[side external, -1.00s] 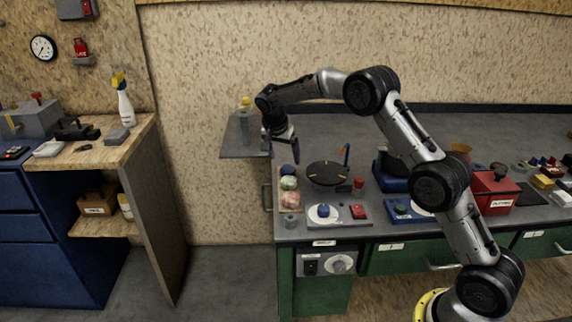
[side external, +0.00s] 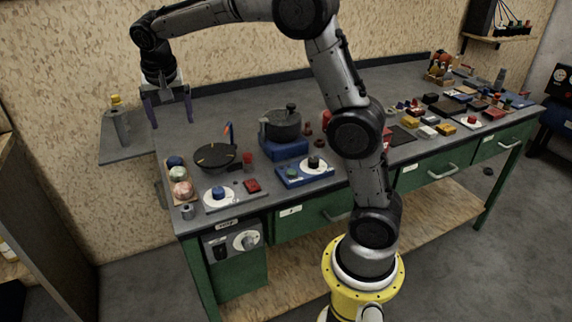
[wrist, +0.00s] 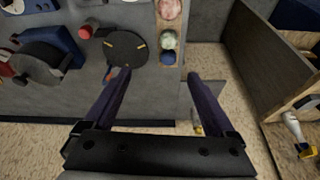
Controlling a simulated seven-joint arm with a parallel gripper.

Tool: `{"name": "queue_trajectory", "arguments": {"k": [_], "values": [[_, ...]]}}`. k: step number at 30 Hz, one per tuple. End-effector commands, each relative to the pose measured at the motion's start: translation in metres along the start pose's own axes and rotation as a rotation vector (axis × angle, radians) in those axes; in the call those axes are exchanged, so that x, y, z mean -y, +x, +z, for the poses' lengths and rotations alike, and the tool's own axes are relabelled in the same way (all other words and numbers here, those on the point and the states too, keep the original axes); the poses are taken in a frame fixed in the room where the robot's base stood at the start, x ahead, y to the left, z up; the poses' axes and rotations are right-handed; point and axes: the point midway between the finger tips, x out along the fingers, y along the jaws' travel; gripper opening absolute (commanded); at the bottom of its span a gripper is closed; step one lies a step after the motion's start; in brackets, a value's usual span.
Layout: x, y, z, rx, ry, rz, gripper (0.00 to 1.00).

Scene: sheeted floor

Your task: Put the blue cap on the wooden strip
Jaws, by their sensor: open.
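The wooden strip (side external: 190,178) lies along the left end of the workbench and also shows in the wrist view (wrist: 158,27). On it, from far to near, sit a rounded dark blue piece (side external: 175,161), a green one (side external: 177,173) and a pink one (side external: 183,190). The blue piece also shows in the wrist view (wrist: 167,58). Another small blue piece (side external: 218,191) stands on a white disc at the bench's front left. I cannot tell which blue piece is the cap. My gripper (side external: 167,105) is open and empty, pointing down above the bench's back left corner.
A black round plate (side external: 214,156) lies right of the strip, with an orange and blue upright piece behind it. A dark pot (side external: 282,124) stands on a blue base farther right. A yellow-topped canister (side external: 118,118) stands on the side shelf. The back left bench top is clear.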

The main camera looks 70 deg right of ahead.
Motion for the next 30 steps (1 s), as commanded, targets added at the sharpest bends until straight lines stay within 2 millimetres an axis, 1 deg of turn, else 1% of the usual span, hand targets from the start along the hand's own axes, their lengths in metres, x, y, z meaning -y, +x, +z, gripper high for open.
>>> {"name": "queue_trajectory", "arguments": {"k": [1,3,5,6,8,9,11,12,16,18,21,25,27,30], "values": [[-0.014,-0.02,0.013,-0.001,-0.05,-0.026,0.9],[-0.031,-0.04,0.032,0.001,-0.127,-0.061,0.9],[-0.047,-0.055,0.05,0.0,-0.193,-0.091,0.9],[-0.058,-0.064,0.062,-0.003,-0.237,-0.11,0.9],[-0.074,-0.076,0.081,-0.006,-0.303,-0.139,0.9],[-0.085,-0.082,0.094,-0.011,-0.346,-0.16,0.9],[-0.102,-0.09,0.114,-0.02,-0.412,-0.189,0.9],[-0.113,-0.093,0.127,-0.026,-0.454,-0.208,0.9],[-0.148,-0.098,0.172,-0.054,-0.593,-0.268,0.9],[-0.165,-0.096,0.194,-0.073,-0.659,-0.297,0.9],[-0.183,-0.091,0.219,-0.095,-0.739,-0.33,0.9],[-0.197,-0.084,0.24,-0.117,-0.805,-0.356,0.9],[-0.201,-0.082,0.246,-0.123,-0.825,-0.363,0.9],[-0.203,-0.08,0.249,-0.125,-0.836,-0.365,0.9]]}}
